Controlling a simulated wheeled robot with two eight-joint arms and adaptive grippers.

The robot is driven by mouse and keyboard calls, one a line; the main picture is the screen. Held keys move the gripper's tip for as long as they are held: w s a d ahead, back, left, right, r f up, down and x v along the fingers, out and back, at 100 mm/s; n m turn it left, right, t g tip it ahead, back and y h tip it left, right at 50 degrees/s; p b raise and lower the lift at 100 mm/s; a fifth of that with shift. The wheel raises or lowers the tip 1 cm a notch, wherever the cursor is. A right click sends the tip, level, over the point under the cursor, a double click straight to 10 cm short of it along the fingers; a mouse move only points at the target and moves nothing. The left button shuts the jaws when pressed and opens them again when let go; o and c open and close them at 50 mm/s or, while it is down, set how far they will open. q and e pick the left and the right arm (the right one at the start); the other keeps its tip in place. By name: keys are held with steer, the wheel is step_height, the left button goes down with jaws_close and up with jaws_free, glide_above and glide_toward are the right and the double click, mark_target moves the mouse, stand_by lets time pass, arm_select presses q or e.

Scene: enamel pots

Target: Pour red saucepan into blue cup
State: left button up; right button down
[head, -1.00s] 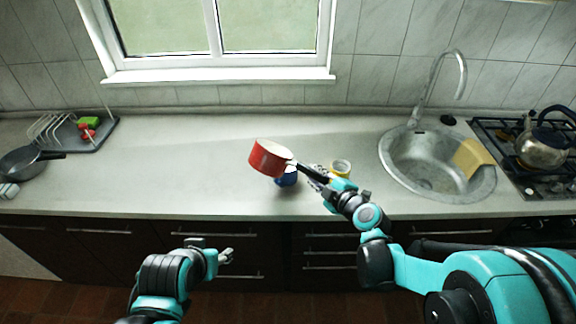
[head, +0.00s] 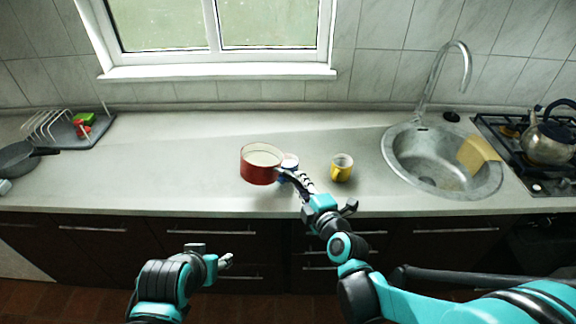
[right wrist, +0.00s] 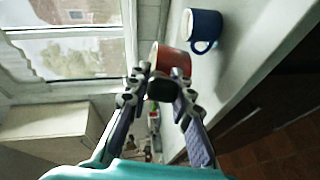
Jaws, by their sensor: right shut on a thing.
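The red saucepan (head: 258,172) is held near level, with its pale inside facing up in the head view. I cannot tell what it holds. My right gripper (head: 288,176) is shut on its black handle, which shows between the fingers (right wrist: 160,88) in the right wrist view. The saucepan (right wrist: 174,62) also shows there beyond the fingertips. The blue cup (right wrist: 204,26) stands upright on the counter in that view, apart from the saucepan. In the head view the blue cup (head: 290,161) is mostly hidden behind my right gripper. My left gripper (head: 226,261) is low in front of the cabinets, away from both.
A yellow cup (head: 342,169) stands on the counter right of my right gripper. The sink (head: 433,171), kettle (head: 546,146) and stove are further right. A dish rack (head: 62,130) and dark pan (head: 18,158) are at left. The counter between is clear.

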arm_select(q)
steer(key=shift+f+b, duration=1.2)
steer(key=shift+f, duration=0.45)
arm_select(e)
steer(key=shift+s+a+f+n+t, duration=0.25)
steer(key=shift+s+a+f+n, duration=0.1)
steer(key=shift+s+a+n, duration=0.15)
steer(key=shift+s+a+f+n+t, duration=0.25)
steer(key=shift+s+a+f+n, duration=0.1)
steer(key=shift+a+n, duration=0.2)
